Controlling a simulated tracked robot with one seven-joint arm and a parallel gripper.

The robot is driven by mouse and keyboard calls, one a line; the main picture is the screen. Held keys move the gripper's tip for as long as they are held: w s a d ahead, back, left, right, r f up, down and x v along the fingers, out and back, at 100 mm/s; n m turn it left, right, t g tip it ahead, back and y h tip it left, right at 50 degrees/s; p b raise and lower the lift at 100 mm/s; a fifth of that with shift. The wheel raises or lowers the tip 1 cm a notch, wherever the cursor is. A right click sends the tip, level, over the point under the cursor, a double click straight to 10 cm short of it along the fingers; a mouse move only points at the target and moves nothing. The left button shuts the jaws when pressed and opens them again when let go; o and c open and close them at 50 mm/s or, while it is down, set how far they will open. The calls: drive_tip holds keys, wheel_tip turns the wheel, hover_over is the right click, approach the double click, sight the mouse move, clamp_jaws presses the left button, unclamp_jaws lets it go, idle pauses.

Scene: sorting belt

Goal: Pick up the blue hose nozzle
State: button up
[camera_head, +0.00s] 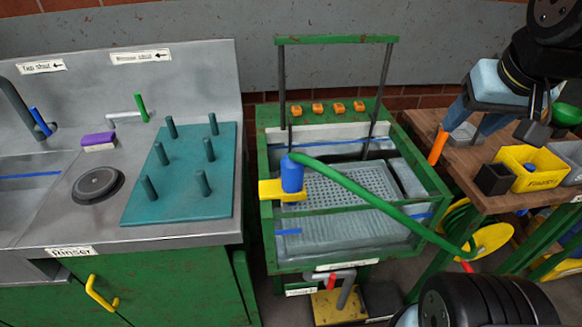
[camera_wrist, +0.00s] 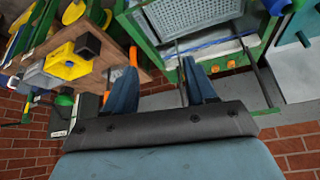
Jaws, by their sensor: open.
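The blue hose nozzle (camera_head: 292,173) stands upright at a yellow holder (camera_head: 270,190) on the left rim of the green-framed wash tub (camera_head: 265,222). A green hose (camera_head: 375,198) runs from its top across the tub to the lower right. In the wrist view, a blue piece (camera_wrist: 278,6) at the top right edge looks like the nozzle, mostly cut off. My gripper (camera_head: 464,128) is open and empty, above the wooden table at the right, well away from the nozzle. Its two blue fingers also show apart in the wrist view (camera_wrist: 157,70).
The wooden table (camera_head: 460,165) holds an orange handle (camera_head: 438,147), a black box (camera_head: 494,180) and a yellow bin (camera_head: 540,177). The tub's tall green frame (camera_head: 336,40) rises behind the nozzle. A teal peg board (camera_head: 180,185) lies on the left counter.

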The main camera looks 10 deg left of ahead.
drive_tip(key=o, duration=0.6)
drive_tip(key=shift+g+y, duration=0.5)
drive_tip(key=shift+g, duration=0.4)
drive_tip(key=w+a, duration=0.1)
drive_tip(key=w, duration=0.1)
drive_tip(key=w+a, duration=0.1)
drive_tip(key=a, duration=0.1)
drive_tip(key=w+a, duration=0.1)
drive_tip(key=w, duration=0.1)
drive_tip(key=shift+w+a+f, duration=0.25)
drive_tip(key=shift+w+a, duration=0.05)
drive_tip(key=shift+a, duration=0.1)
drive_tip(key=shift+c, duration=0.2)
drive_tip(key=n+g+h, duration=0.1)
drive_tip(key=g, duration=0.3)
hover_over(290, 157)
wheel_tip(290, 157, down, 9)
drive_tip(key=shift+d+f, duration=0.1)
drive_tip(key=shift+f, duration=0.05)
wheel_tip(290, 157, down, 8)
drive_tip(key=shift+f, duration=0.2)
drive_tip(key=shift+d+f, duration=0.2)
drive_tip(key=shift+f, duration=2.45)
